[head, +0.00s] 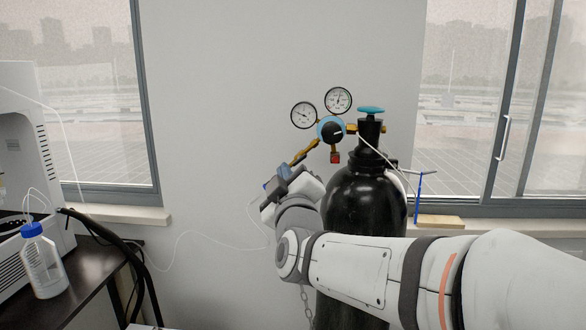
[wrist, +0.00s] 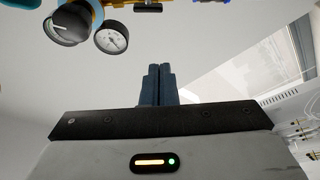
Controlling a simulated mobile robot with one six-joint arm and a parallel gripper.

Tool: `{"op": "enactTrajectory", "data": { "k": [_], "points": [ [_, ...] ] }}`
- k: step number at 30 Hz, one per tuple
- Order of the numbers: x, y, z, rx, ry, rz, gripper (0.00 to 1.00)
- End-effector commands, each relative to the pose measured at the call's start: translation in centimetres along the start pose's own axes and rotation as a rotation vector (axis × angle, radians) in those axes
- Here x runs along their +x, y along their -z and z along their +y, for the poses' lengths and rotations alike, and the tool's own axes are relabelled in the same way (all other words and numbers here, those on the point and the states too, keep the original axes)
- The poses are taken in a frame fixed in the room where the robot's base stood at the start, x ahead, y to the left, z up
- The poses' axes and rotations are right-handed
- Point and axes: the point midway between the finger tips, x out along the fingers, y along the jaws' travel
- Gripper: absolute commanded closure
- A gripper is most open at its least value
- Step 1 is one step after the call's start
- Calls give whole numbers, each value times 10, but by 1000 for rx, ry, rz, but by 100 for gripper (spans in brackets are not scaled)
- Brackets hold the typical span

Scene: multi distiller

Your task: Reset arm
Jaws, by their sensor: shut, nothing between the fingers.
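My gripper (wrist: 158,72) is shut and empty, with its dark fingers together in the wrist view. In the head view my arm reaches in from the right, and the gripper (head: 268,188) is just left of a black gas cylinder (head: 365,205), below its regulator. The fingertips are small and partly hidden there by the wrist. The regulator knob (head: 333,130) and two round gauges sit at the cylinder's top.
A blue-capped bottle (head: 42,265) stands on a dark table (head: 90,285) at the left, beside a white instrument (head: 25,150). Thin tubing hangs along the wall. A blue stand (head: 418,198) is on the right sill. Wall space left of the gripper is open.

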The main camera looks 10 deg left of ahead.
Motion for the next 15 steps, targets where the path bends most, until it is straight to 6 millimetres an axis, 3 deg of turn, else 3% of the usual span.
{"op": "enactTrajectory", "data": {
  "k": [5, 8, 15],
  "points": [
    [-9, -21, 1, 55, 83, -61, 100],
    [-22, -49, -1, 130, 182, -153, 100],
    [-86, -126, -8, 357, 398, -499, 100]
  ]
}}
